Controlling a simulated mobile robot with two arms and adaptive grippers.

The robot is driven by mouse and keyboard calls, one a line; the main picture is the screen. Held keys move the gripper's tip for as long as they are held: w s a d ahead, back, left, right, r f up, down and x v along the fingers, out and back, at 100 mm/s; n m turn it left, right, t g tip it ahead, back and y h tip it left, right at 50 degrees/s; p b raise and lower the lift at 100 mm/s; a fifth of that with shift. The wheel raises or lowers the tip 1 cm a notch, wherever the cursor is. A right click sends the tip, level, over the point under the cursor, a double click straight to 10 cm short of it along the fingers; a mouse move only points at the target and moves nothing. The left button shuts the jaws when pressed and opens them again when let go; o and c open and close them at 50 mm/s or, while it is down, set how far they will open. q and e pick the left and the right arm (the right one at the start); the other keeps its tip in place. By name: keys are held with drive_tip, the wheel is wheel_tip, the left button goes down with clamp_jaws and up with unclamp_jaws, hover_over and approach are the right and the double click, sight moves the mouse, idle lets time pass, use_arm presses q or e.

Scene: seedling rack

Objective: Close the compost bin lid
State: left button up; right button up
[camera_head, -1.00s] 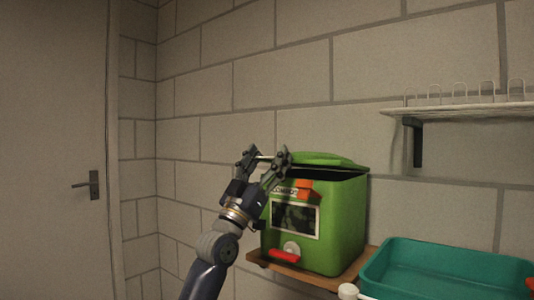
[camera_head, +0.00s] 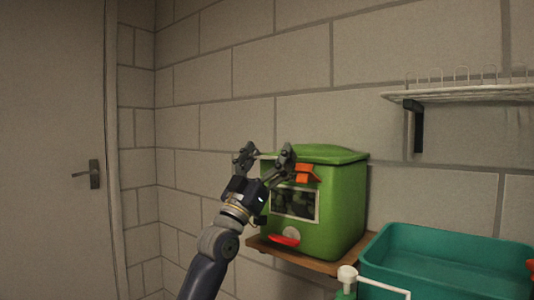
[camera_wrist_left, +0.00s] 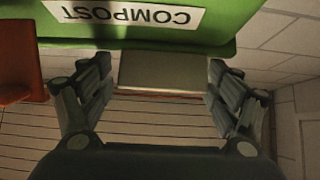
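The green compost bin (camera_head: 343,215) stands on a wooden shelf against the wall. Its lid (camera_head: 325,153) lies down flat on the bin's top, with no dark gap showing along its side. An orange latch (camera_head: 305,173) is on the front below the lid. My left gripper (camera_head: 264,152) is open at the bin's upper front left, its fingers apart near the lid's front edge. In the left wrist view, the open fingers (camera_wrist_left: 160,90) are below the green lid edge with its COMPOST label (camera_wrist_left: 125,15); whether they touch it I cannot tell. My right gripper is out of view.
The wooden shelf (camera_head: 318,262) carries the bin. A teal tray (camera_head: 450,264) is at the lower right, with a white-capped object (camera_head: 347,273) beside it. A wire rack (camera_head: 465,94) is on the wall above. A door (camera_head: 50,150) is at the left.

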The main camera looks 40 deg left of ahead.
use_arm(q)
drive_tip(key=shift+s+a+r, duration=0.1)
drive_tip(key=shift+s, duration=0.05)
drive_tip(key=shift+s, duration=0.1)
drive_tip(key=v, duration=1.2)
idle(0.6)
